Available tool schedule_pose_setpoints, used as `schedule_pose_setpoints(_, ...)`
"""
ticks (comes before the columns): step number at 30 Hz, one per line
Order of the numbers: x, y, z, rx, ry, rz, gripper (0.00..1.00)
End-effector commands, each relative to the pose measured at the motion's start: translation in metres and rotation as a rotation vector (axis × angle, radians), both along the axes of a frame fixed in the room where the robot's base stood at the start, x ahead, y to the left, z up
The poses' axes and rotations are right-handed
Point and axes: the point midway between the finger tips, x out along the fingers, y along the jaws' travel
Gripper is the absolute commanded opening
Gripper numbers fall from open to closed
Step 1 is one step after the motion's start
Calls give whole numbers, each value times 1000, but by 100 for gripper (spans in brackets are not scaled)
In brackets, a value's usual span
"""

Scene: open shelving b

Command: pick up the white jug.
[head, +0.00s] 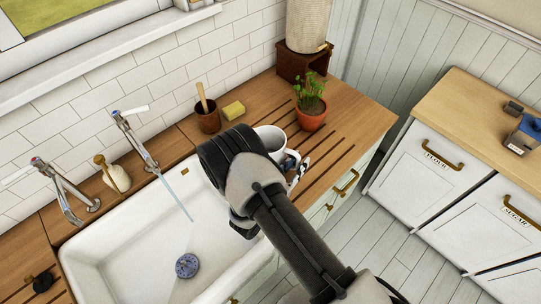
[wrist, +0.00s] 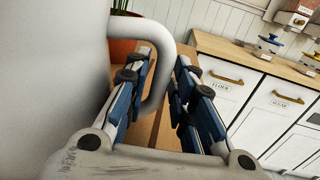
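The white jug (head: 268,136) stands on the wooden counter right of the sink, partly hidden by my arm in the head view. In the wrist view the jug (wrist: 50,80) fills the left side, very close, and its handle (wrist: 165,45) curves out to the right. My gripper (wrist: 162,75) is open, with the lower part of the handle between its two blue-padded fingers. A gap shows between the handle and the right finger; contact with the left finger is unclear. In the head view my gripper (head: 296,168) is mostly hidden behind my arm.
A potted plant (head: 311,112) stands just behind the jug. A yellow sponge (head: 234,110) and a brown cup with a brush (head: 207,119) are at the back left. The white sink (head: 130,262) with running water lies left. A drawer cabinet (head: 430,160) stands right, across free floor.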

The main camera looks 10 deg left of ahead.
Motion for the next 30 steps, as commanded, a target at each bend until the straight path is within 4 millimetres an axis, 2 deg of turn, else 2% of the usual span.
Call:
schedule_pose_setpoints(9,0,0,0,0,1,0,0)
schedule_pose_setpoints(30,0,0,0,2,-1,0,0)
